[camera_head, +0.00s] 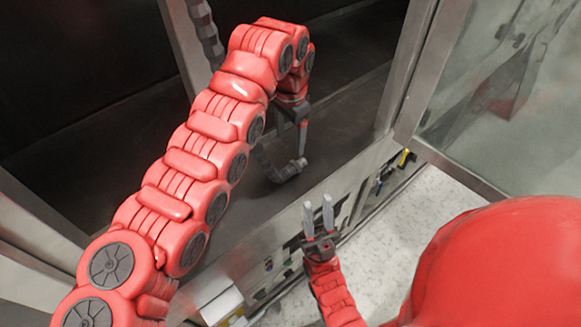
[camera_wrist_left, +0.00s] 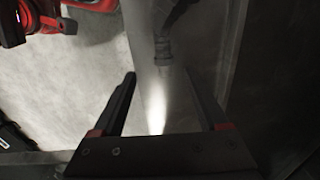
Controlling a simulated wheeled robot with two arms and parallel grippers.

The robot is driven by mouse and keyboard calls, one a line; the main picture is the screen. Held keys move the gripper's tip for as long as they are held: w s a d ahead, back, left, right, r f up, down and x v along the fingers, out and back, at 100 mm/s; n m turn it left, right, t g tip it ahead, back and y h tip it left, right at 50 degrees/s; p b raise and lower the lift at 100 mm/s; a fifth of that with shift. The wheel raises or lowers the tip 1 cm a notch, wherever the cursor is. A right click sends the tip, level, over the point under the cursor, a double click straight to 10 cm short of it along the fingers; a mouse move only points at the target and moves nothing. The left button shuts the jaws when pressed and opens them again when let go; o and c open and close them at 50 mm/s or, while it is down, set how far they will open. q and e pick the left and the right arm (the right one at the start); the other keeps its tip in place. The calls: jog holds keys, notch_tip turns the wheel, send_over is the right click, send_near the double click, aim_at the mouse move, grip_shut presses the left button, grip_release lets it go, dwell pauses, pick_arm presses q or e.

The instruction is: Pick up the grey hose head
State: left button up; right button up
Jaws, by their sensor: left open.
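The grey hose head (camera_head: 288,172) lies at the end of a grey hose near the front edge of the dark washer floor. In the left wrist view the hose head (camera_wrist_left: 164,50) shows ahead of and between the fingers, apart from them. My left gripper (camera_head: 301,140) hangs down just above the hose head. Its two fingers are apart with nothing between them in the left wrist view (camera_wrist_left: 163,95). My right gripper (camera_head: 318,208) is lower in the head view, outside the washer's front edge, with fingers apart and empty.
The hose (camera_head: 204,32) hangs at the upper left, partly hidden behind my left arm. A metal door frame (camera_head: 425,70) and a glass panel (camera_head: 530,110) stand at the right. The pale floor (camera_head: 410,220) below is open.

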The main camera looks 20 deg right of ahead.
pick_arm(q)
jog(key=p, duration=0.3)
send_over(287, 169)
jog(key=f, duration=0.7)
jog(key=shift+s+d+f, duration=0.25)
jog(key=shift+s+f, duration=0.05)
jog(key=shift+f, duration=0.05)
notch_tip(287, 169, down, 2)
jog(key=shift+w+a+p, duration=0.1)
jog(key=shift+a+p, duration=0.05)
jog(key=shift+p, duration=1.1)
notch_tip(287, 169, down, 3)
jog(key=shift+w+a+r, duration=0.1)
jog(key=shift+w, duration=0.05)
jog(key=shift+f, duration=0.35)
grip_shut()
